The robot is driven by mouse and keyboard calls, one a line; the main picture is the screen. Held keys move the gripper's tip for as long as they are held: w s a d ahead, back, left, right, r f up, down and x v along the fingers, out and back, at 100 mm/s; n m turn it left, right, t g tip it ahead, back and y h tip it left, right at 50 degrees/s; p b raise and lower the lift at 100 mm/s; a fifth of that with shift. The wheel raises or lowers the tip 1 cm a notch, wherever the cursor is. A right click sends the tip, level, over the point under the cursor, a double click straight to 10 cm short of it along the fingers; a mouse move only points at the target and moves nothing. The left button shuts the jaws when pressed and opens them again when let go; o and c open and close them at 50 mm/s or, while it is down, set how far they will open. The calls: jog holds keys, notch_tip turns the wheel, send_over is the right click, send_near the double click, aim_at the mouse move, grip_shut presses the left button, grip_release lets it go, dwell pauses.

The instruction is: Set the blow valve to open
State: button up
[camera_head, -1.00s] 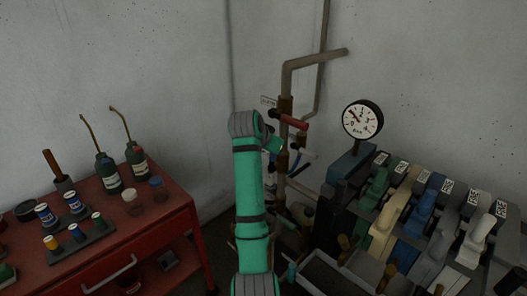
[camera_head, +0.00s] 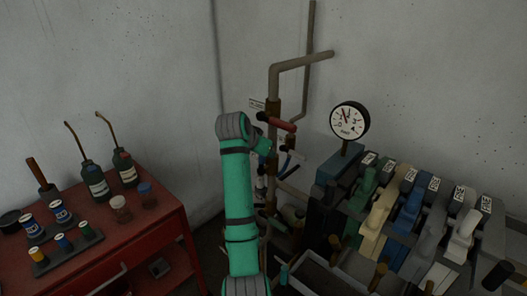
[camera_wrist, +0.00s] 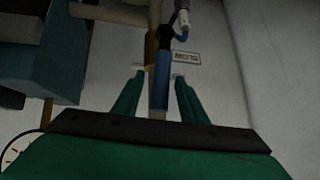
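In the wrist view my gripper (camera_wrist: 157,76) is open, one finger on each side of a blue lever handle (camera_wrist: 162,77). A gap shows between the handle and each finger. In the head view my gripper is mostly hidden behind my green arm. A red valve handle (camera_head: 282,125) sticks out to the right from the brown vertical pipe (camera_head: 273,107). A blue handle (camera_head: 287,161) slants below it. A small label plate (camera_wrist: 187,57) is beside the blue handle in the wrist view; its text is too blurred to read. I cannot tell which handle is the blow valve.
A round gauge (camera_head: 349,121) stands right of the pipes, behind a bank of coloured levers (camera_head: 409,205). A red cart (camera_head: 146,225) with bottles and small cans is on the left. Bare wall is behind the pipes.

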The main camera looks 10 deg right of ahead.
jog(key=v, duration=1)
jog(key=shift+s, duration=0.15)
jog(key=shift+a+r, duration=0.1)
